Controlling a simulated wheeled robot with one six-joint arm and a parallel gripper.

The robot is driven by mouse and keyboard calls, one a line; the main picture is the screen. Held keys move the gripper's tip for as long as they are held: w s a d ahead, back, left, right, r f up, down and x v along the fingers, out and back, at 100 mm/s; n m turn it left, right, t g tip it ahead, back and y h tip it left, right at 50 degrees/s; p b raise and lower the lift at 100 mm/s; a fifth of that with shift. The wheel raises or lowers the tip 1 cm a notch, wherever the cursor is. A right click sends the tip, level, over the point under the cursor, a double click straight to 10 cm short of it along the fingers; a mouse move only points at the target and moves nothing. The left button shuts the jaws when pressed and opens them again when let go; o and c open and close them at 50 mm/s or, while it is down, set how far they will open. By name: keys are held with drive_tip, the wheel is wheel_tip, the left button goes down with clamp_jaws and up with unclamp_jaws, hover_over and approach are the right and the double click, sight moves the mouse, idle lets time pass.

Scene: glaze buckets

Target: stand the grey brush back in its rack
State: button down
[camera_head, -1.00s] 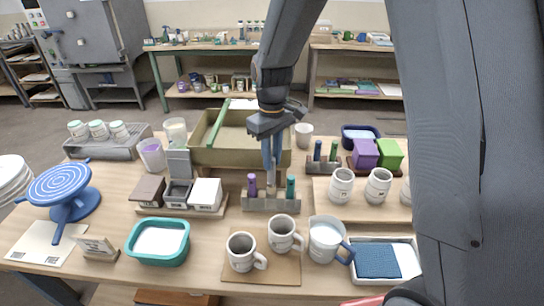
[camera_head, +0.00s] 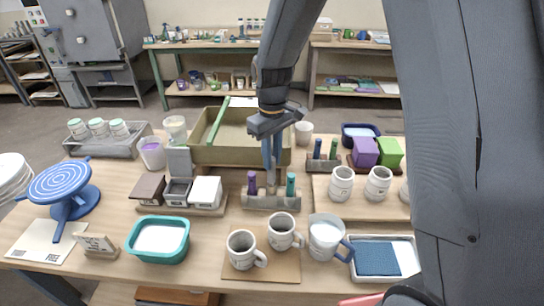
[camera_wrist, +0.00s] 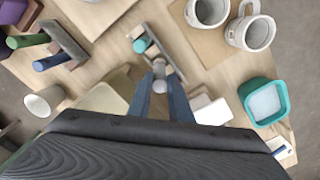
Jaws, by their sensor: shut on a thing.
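The grey brush (camera_wrist: 158,68) is between my gripper's blue fingers (camera_wrist: 160,88) in the wrist view. In the head view my gripper (camera_head: 271,165) points down over the middle of the small grey rack (camera_head: 271,203). The grey brush (camera_head: 271,186) shows below the fingertips, upright, between a purple brush (camera_head: 252,181) on the left and a teal brush (camera_head: 291,184) on the right. Its lower end meets the rack's middle in the picture; I cannot tell how deep it sits. The rack also shows in the wrist view (camera_wrist: 165,47).
Behind my gripper stands an olive tray (camera_head: 222,154). Two mugs (camera_head: 242,249) stand on a board in front of the rack. A holder with small boxes (camera_head: 205,190) is at the left. A second rack (camera_head: 322,165) with dark blue and green brushes is at the right.

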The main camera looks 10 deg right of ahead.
sight(272, 184)
drive_tip(key=shift+f+b, duration=0.45)
drive_tip(key=shift+f, duration=0.8)
drive_tip(key=shift+f+b, duration=0.55)
drive_tip(key=shift+f, duration=1.2)
idle(0.8)
drive_tip(key=c, duration=1.5)
unclamp_jaws()
drive_tip(key=shift+c, duration=0.2)
drive_tip(key=shift+o, duration=0.4)
drive_tip(key=o, duration=0.3)
drive_tip(key=shift+o, duration=0.2)
